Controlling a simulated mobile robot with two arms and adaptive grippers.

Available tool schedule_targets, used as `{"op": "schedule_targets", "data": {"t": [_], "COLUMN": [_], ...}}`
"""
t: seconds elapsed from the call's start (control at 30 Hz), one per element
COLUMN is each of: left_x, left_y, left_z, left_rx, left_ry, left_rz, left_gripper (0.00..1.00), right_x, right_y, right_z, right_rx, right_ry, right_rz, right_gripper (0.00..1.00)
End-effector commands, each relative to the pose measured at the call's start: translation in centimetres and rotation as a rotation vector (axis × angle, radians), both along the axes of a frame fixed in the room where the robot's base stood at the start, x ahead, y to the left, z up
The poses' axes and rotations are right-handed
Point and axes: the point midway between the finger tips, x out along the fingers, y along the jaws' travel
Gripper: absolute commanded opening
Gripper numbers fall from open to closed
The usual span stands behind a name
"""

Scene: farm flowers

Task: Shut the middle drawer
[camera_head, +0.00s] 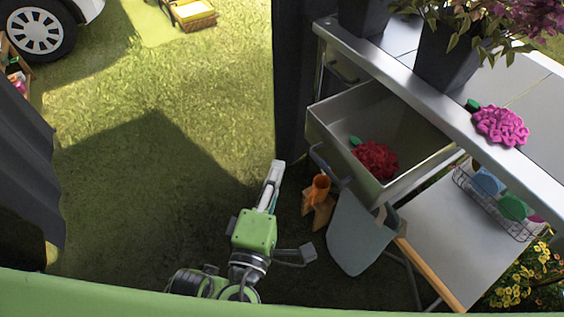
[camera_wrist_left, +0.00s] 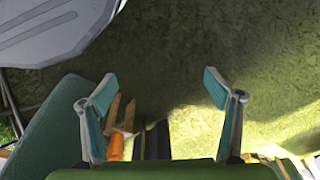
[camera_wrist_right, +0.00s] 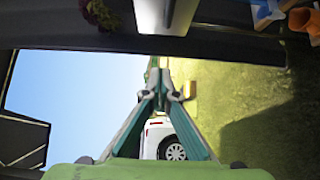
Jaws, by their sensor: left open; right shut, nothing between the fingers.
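A grey metal drawer (camera_head: 333,137) stands pulled out from under the metal table in the head view. A red flower with a green end (camera_head: 375,160) lies inside it. The drawer's front faces the lower left, with a grey handle bar (camera_head: 330,165) on it.
Dark pots with purple flowers (camera_head: 435,65) and a pink flower (camera_head: 500,125) are on the table (camera_head: 400,70). Open grass lies left.

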Motion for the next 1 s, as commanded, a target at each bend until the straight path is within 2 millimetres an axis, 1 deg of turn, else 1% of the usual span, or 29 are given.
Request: {"op": "schedule_targets", "data": {"t": [0.2, 0.4, 0.5, 0.63, 0.8, 1.0], "left_x": [0.0, 0.0, -0.2, -0.5, -0.4, -0.1], "left_y": [0.0, 0.0, 0.1, 0.1, 0.1, 0.1], "left_z": [-0.1, -0.2, -0.7, -1.2, -1.4, -1.3], "left_rx": [0.000, 0.000, 0.001, 0.002, 0.001, 0.001], "left_ry": [0.000, 0.000, 0.002, 0.009, 0.004, 0.000], "left_rz": [0.000, -0.001, -0.001, -0.002, -0.002, -0.002], "left_gripper": [0.83, 0.83, 0.83, 0.83, 0.83, 0.83], "right_x": [4.7, 8.6, 9.3, 10.1, 10.4, 10.4], "right_y": [-0.7, -1.5, -3.0, -4.0, -4.5, -4.5], "right_z": [0.1, 0.0, 0.0, -0.1, -0.1, -0.1], "right_rx": [0.001, 0.000, -0.001, 0.000, 0.000, 0.001], "right_ry": [-0.003, 0.000, 0.001, 0.003, 0.002, 0.003], "right_rz": [-0.001, -0.001, 0.001, 0.001, 0.003, 0.002], "right_gripper": [0.00, 0.00, 0.00, 0.00, 0.00, 0.00]}}
